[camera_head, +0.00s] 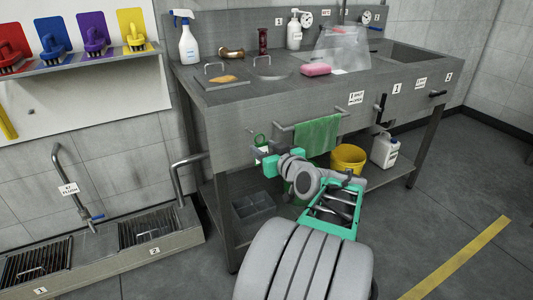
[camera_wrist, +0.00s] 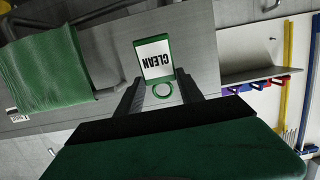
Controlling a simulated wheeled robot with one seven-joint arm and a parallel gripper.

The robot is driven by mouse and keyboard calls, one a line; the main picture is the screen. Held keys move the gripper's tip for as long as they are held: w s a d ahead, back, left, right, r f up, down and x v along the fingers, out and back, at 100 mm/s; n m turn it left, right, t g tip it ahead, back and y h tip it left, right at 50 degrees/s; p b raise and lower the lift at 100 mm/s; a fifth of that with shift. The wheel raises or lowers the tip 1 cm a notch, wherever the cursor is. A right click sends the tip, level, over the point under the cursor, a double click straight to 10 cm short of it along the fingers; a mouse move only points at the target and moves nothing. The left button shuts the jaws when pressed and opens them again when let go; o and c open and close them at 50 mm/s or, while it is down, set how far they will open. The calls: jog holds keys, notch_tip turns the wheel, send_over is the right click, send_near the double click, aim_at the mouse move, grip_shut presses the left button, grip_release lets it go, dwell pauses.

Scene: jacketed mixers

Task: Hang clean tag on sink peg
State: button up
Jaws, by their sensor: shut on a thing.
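The clean tag is a small white card with a green border and the word CLEAN. In the wrist view the tag (camera_wrist: 153,58) reads upside down, with its green ring between my gripper's fingertips (camera_wrist: 160,80). In the head view the tag (camera_head: 260,140) is small, just in front of the sink bench's front panel. My gripper (camera_head: 262,152) is shut on the tag, left of the green towel. I cannot clearly make out the sink peg; the tag and gripper may cover it. Whether the tag touches the panel cannot be told.
A green towel (camera_head: 318,136) hangs on a rail beside my gripper. The steel sink bench (camera_head: 235,117) carries a spray bottle (camera_head: 188,42) and a pink sponge (camera_head: 315,70). A yellow bucket (camera_head: 348,158) and white jug (camera_head: 384,150) stand below.

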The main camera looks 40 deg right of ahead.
jog(key=x, duration=0.7)
jog(key=shift+p, duration=0.3)
jog(key=shift+w+d+b, duration=0.1)
jog(key=shift+w+b, duration=0.2)
jog(key=shift+b, duration=0.1)
dwell(0.4)
jog(key=o, duration=1.4)
jog(key=shift+s, duration=0.1)
